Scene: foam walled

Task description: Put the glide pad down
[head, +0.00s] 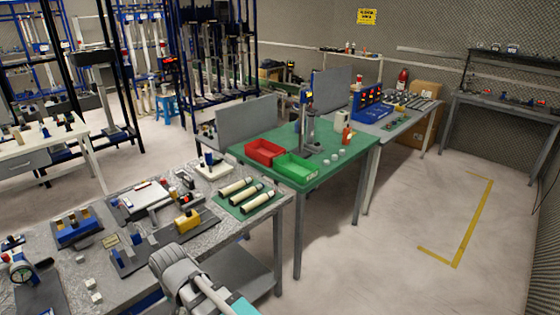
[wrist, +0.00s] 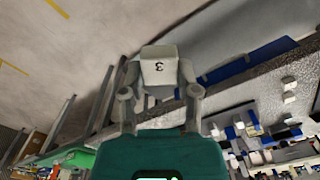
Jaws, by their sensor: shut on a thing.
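The glide pad (wrist: 160,68) looks like a small pale grey block with a dark "3" on its face. It shows in the middle of the wrist view. My gripper (wrist: 160,80) has its two grey fingers shut on the block, one on each side. The block appears held up in the air, with floor and the grey bench edge behind it. In the head view my arm (head: 180,275) reaches in at the bottom, by the front edge of the near grey bench (head: 150,262); the block cannot be made out there.
The near bench carries small white blocks (head: 92,284), a gauge (head: 22,270), a blue holder (head: 75,229), a yellow part (head: 187,222) and pale tubes on a green mat (head: 240,208). Floor at right is clear.

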